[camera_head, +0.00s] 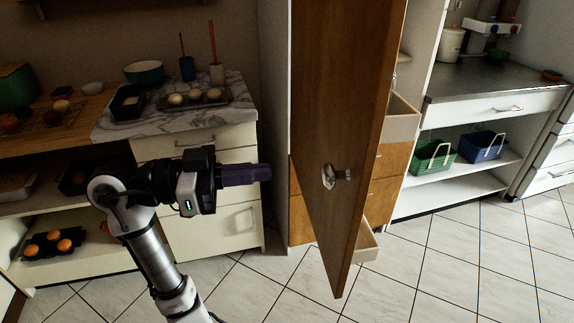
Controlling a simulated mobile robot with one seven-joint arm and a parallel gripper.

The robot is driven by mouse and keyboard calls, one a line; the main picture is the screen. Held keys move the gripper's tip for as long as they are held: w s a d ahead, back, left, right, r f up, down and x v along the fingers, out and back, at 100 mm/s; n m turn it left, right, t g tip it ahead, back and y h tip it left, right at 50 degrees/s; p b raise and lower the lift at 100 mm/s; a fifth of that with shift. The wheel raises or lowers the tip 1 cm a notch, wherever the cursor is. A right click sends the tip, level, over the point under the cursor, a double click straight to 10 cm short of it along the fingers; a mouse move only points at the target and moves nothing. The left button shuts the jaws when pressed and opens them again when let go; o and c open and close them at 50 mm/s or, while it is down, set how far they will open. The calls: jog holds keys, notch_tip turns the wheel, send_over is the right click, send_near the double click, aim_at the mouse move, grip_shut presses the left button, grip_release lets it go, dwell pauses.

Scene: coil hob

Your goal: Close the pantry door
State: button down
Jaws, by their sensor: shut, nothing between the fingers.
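The pantry door (338,110) is a tall brown wooden panel, swung open toward me in the middle of the head view. A metal handle (328,176) sits on its face, low down. Behind the door is the wooden pantry cabinet (300,205), with drawers partly pulled out at its right side. My gripper (268,172) is shut and empty, pointing right. In the picture it lies left of the door and its handle, with a visible gap between them.
A marble-topped cabinet (213,118) with a tray of round items stands behind my arm. An open drawer (400,120) shows right of the door. A metal counter (480,80) with green (433,157) and blue (482,146) baskets below stands at right. The tiled floor (440,270) in front is clear.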

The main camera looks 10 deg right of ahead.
aim_at(354, 162)
jog(key=d+p, duration=0.1)
jog(key=d, duration=0.3)
jog(key=d+p, duration=0.1)
jog(key=d, duration=0.3)
jog(key=d+p, duration=0.2)
jog(key=d, duration=0.2)
jog(key=shift+s+d+r, duration=0.15)
jog(key=shift+s, duration=0.25)
jog(key=shift+d, duration=0.45)
jog(key=shift+d, duration=0.1)
